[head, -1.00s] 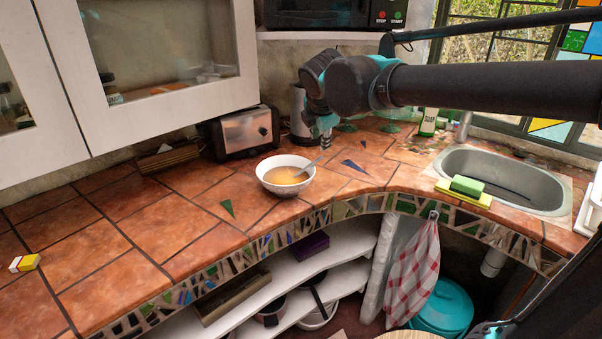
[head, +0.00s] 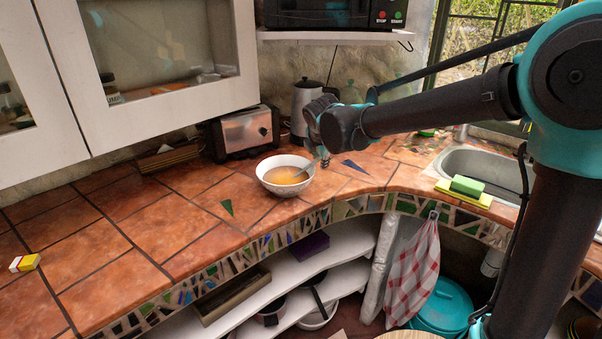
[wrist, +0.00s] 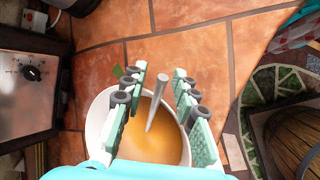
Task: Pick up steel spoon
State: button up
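The steel spoon (wrist: 157,100) leans in a white bowl (wrist: 98,122) of orange-brown soup, its handle rising over the rim. In the wrist view the handle lies between the two green padded fingers of my gripper (wrist: 164,95), which are open with a gap on each side. In the head view the bowl (head: 264,178) stands on the tiled counter, and my gripper (head: 324,155) is at its right rim, by the spoon handle (head: 308,165). The spoon's lower end is hidden in the soup.
A toaster (head: 243,132) and a kettle (head: 303,105) stand behind the bowl. The sink (head: 475,160) with a green and yellow sponge (head: 467,186) is to the right. The counter (head: 140,225) left of the bowl is mostly clear, with a small yellow box (head: 25,263) far left.

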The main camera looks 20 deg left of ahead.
jog(key=x, duration=0.4)
jog(key=shift+d, duration=0.15)
jog(key=shift+c, duration=0.3)
jog(key=shift+r, duration=0.1)
grip_shut()
